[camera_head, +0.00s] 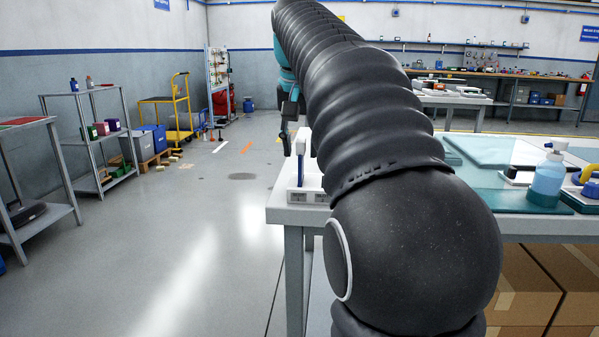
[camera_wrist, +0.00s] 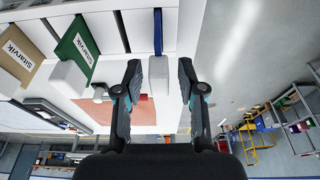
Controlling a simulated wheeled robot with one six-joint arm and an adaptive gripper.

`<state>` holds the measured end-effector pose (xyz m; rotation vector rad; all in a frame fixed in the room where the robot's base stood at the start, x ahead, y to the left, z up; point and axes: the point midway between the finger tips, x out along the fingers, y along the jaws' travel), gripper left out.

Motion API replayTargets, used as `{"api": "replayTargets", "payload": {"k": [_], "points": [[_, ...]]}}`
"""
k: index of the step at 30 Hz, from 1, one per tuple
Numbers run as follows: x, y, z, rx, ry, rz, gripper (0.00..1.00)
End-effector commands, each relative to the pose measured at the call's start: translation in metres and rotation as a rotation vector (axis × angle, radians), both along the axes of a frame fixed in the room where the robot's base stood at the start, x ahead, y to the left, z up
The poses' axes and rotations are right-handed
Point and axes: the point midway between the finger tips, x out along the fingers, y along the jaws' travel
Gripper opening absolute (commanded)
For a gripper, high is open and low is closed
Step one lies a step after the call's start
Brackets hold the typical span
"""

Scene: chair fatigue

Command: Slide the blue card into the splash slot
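The blue card (camera_wrist: 158,32) shows edge-on in the wrist view as a narrow blue strip against a white slotted holder (camera_wrist: 138,28). A white block (camera_wrist: 158,76), which looks like its grip, sits just below the strip. My gripper (camera_wrist: 160,78) is open, with one finger on each side of this block and a visible gap to each. In the head view the card (camera_head: 301,150) stands upright over the white holder (camera_head: 296,196) at the table's left corner, beside my gripper's dark fingers. Its lower end and the slot labels cannot be made out.
A green card (camera_wrist: 76,46) and a tan card (camera_wrist: 16,58), both with white blocks, stand left of the blue card in the wrist view. A spray bottle (camera_head: 547,178) stands on the table to the right. Open floor (camera_head: 215,220) lies left of the table.

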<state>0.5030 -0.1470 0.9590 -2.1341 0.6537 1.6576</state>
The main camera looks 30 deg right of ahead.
Motion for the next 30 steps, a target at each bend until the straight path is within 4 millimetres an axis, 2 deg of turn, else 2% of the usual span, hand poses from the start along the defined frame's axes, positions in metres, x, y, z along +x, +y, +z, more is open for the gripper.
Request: {"api": "replayTargets", "payload": {"k": [6,8,11,12,30], "points": [[0.000,0.000,0.000,0.000,0.000,0.000,0.40],[0.000,0.000,0.000,0.000,0.000,0.000,0.27],[0.000,0.000,0.000,0.000,0.000,0.000,0.02],[0.000,0.000,0.000,0.000,0.000,0.000,0.00],[0.000,0.000,0.012,0.000,0.000,0.000,0.00]]}}
